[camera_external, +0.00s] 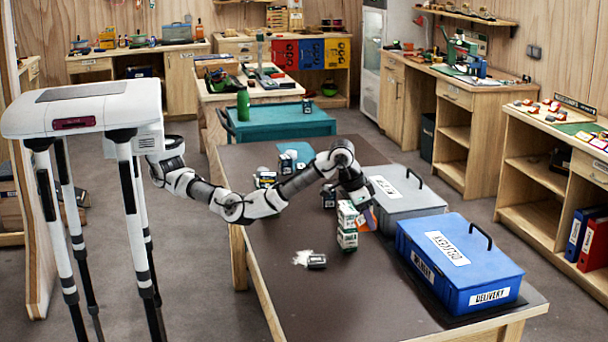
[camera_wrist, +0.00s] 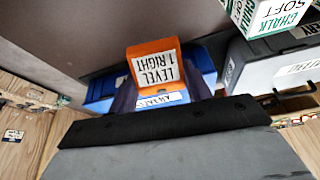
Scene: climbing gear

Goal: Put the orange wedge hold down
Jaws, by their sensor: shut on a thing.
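The orange wedge hold (camera_wrist: 152,55) has a white label reading "LEVEL 1 RIGHT", upside down in the wrist view. My gripper (camera_wrist: 160,92) is shut on it, with a dark finger on either side. In the external view an orange patch of the hold (camera_external: 369,220) shows beneath my gripper (camera_external: 362,204), between the stacked chalk boxes and the grey case. Much of the hold is hidden there, and I cannot tell whether it touches the table.
A blue case (camera_external: 462,290) labelled "DELIVERY" stands at the table's right front, with a grey case (camera_external: 412,202) behind it. Stacked chalk boxes (camera_external: 347,238) stand left of the hold. A small can (camera_external: 316,261) lies beside white powder. The table's front left (camera_external: 340,300) is clear.

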